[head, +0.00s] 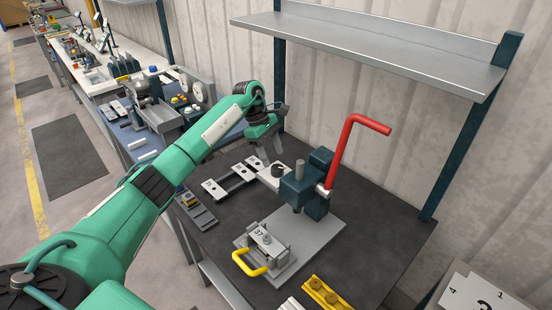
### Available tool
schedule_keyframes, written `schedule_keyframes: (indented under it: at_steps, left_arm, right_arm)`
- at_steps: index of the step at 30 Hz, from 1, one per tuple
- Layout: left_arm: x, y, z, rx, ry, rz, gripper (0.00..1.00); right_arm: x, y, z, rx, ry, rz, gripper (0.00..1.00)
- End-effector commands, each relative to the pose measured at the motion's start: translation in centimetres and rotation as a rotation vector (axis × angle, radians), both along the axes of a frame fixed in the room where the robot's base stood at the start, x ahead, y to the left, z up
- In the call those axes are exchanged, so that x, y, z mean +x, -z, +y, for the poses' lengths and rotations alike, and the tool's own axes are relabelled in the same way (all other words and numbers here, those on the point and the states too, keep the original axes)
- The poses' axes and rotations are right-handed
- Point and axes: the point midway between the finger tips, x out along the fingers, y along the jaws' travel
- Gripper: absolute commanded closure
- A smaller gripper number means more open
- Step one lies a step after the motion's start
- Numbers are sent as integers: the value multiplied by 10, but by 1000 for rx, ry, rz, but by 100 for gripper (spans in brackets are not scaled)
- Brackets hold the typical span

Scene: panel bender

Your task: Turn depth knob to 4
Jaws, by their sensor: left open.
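A small dark round knob (277,170) sits on a white block beside the teal bending press (305,187). It looks like the depth knob, but its marks and setting are too small to read. My left gripper (270,155) is open and empty, with its fingers pointing down just above and behind the knob. I cannot tell whether the fingers touch anything. My right gripper is not in view.
The press's red lever (346,150) stands up to the right of the knob. A fixture marked 37 with a yellow handle (246,263) lies in front. A grey shelf (380,50) hangs above. Numbered white cards (490,295) lie at lower right.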

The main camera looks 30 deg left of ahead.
Motion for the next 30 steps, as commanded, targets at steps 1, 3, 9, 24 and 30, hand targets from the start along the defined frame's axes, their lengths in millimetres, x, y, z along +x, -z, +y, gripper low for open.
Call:
schedule_keyframes:
  at_steps: [1, 3, 9, 24, 30]
  left_arm:
    - [-1, 5, -4, -1, 1, 5, 41]
    - [-2, 15, -8, -2, -1, 4, 41]
    - [-1, 35, -15, -1, 0, 1, 41]
    - [-1, 40, -17, 0, 0, 0, 71]
    - [-1, 40, -17, 0, -2, 0, 86]
  right_arm:
    - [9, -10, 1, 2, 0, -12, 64]
    - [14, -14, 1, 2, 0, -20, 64]
    - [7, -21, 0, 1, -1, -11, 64]
    - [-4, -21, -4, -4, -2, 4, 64]
    - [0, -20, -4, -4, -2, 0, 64]
